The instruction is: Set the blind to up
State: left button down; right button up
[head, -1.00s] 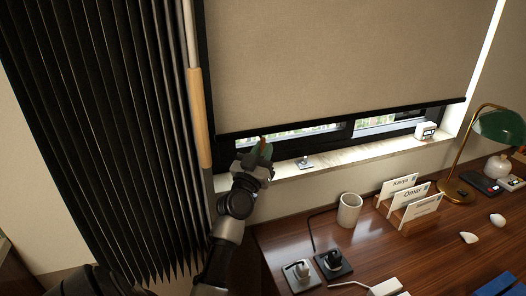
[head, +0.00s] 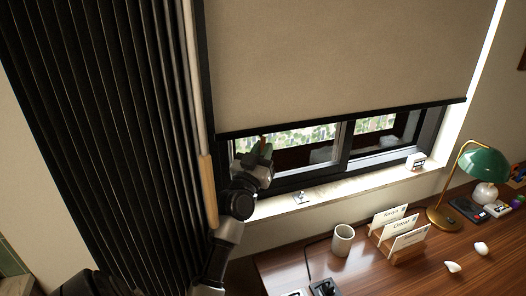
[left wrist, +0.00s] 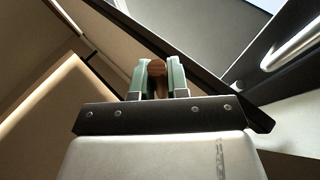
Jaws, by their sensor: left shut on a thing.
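The beige roller blind (head: 335,60) hangs partly down over the window, with its dark bottom bar (head: 345,117) clear of the sill. A strip of window glass (head: 300,138) shows below the bar. My left gripper (head: 265,149) is just under the bar, near its left end. In the left wrist view its green fingers (left wrist: 158,78) are shut on a small brown wooden pull (left wrist: 158,69). The pull is mostly hidden by the fingers, and its link to the bar cannot be made out. My right gripper is not in view.
A dark pleated curtain (head: 100,130) and a wooden-handled wand (head: 208,190) hang left of my arm. The desk below has a mug (head: 343,240), name cards (head: 392,235) and a green lamp (head: 484,162).

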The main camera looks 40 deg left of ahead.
pick_arm(q)
jog(key=c, duration=1.1)
grip_release()
jog(key=shift+b+v, duration=1.8)
jog(key=shift+v, duration=3.65)
